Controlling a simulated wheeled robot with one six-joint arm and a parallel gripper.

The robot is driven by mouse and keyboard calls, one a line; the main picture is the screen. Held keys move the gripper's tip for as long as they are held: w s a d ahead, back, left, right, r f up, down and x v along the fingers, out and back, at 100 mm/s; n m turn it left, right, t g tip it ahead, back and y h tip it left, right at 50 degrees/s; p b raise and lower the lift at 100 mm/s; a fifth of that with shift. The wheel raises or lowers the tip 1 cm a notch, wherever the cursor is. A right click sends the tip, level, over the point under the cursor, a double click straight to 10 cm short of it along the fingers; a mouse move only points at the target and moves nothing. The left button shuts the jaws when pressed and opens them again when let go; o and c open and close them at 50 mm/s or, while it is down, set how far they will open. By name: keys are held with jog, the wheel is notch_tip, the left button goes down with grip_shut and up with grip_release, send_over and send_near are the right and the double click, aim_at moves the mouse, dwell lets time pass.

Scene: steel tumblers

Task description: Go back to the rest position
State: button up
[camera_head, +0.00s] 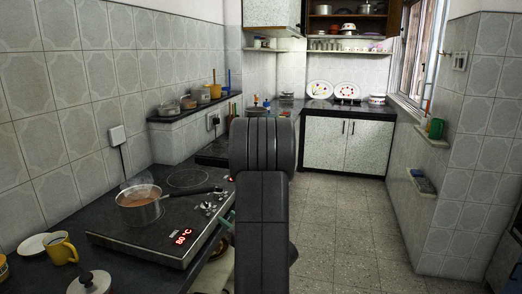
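My arm (263,190) stands upright in the middle of the head view, dark grey, with a rounded joint at its top. It hides part of the counter and floor behind it. The end of the arm with my gripper does not show, so I cannot see whether it holds anything. No steel tumbler can be made out clearly.
A hob (165,225) reading 80 °C bears a steel pan (139,208) with brown liquid, its handle pointing right. A yellow mug (61,248), a white plate (36,243) and a lid (90,284) are on the left counter. The tiled floor (345,225) right of my arm is clear.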

jog(key=s+d+r+m+h+b, duration=0.1)
jog(key=s+d+r+m+h, duration=0.1)
jog(key=s+d+h, duration=0.3)
jog(key=s+d+r+m+t+h+b, duration=0.1)
jog(key=s+d+r+m+h, duration=0.1)
jog(key=s+d+h, duration=0.3)
jog(key=d+r, duration=0.1)
jog(key=d, duration=0.2)
jog(key=shift+s+d+r+m+h, duration=0.2)
jog(key=shift+s+r+m+h, duration=0.1)
jog(key=shift+s+m, duration=0.1)
dwell(0.4)
jog(key=shift+f, duration=0.1)
